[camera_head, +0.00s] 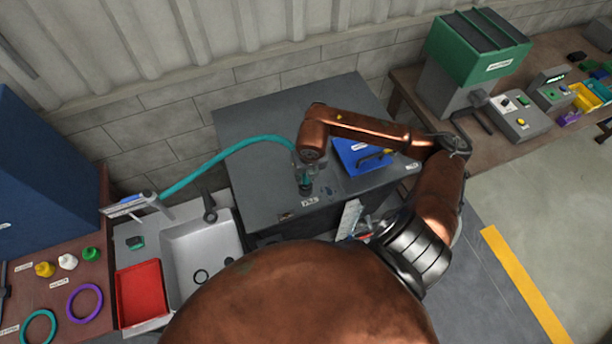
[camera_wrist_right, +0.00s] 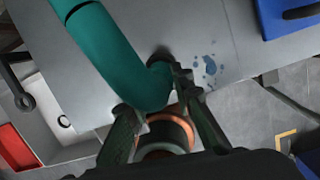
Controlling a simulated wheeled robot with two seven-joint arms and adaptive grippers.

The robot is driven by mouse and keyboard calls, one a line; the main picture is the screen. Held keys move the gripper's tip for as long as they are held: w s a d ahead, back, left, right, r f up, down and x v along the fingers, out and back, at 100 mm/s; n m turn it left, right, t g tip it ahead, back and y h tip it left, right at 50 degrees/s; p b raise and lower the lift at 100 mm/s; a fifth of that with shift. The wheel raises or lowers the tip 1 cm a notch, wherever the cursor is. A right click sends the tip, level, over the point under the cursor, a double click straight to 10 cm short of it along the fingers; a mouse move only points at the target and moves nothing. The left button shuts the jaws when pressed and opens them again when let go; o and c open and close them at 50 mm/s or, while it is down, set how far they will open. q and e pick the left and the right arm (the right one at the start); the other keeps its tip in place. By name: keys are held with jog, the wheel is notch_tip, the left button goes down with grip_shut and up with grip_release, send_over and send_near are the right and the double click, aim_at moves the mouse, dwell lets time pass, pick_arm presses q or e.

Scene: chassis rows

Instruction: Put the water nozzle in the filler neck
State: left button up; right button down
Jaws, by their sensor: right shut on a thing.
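My right gripper (camera_head: 304,178) is over the front part of the dark grey chassis box (camera_head: 262,160), pointing down. It is shut on the water nozzle (camera_wrist_right: 166,130), a dark cylinder with copper rings, seen between the fingers (camera_wrist_right: 165,125) in the right wrist view. The teal hose (camera_head: 222,155) runs from the nozzle to the left; it crosses the right wrist view (camera_wrist_right: 110,50). A dark round part, perhaps the filler neck (camera_head: 305,188), shows right under the gripper. Fingers and hose hide the nozzle's tip, so I cannot tell whether it is inside the neck. My left gripper is not in view.
A blue flap with a handle (camera_head: 358,154) lies on the box to the right of the gripper. A sink (camera_head: 200,250) and a red tray (camera_head: 140,293) stand at the left. A hose stand (camera_head: 128,206) is behind them. A green-topped machine (camera_head: 478,48) stands at the back right.

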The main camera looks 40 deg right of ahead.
jog(key=shift+f+b, duration=0.55)
jog(key=shift+f, duration=0.15)
jog(key=c, duration=1.6)
grip_release()
jog(key=shift+r, duration=0.1)
notch_tip(320, 180, up, 12)
jog(key=s, duration=0.2)
jog(key=shift+a, duration=0.35)
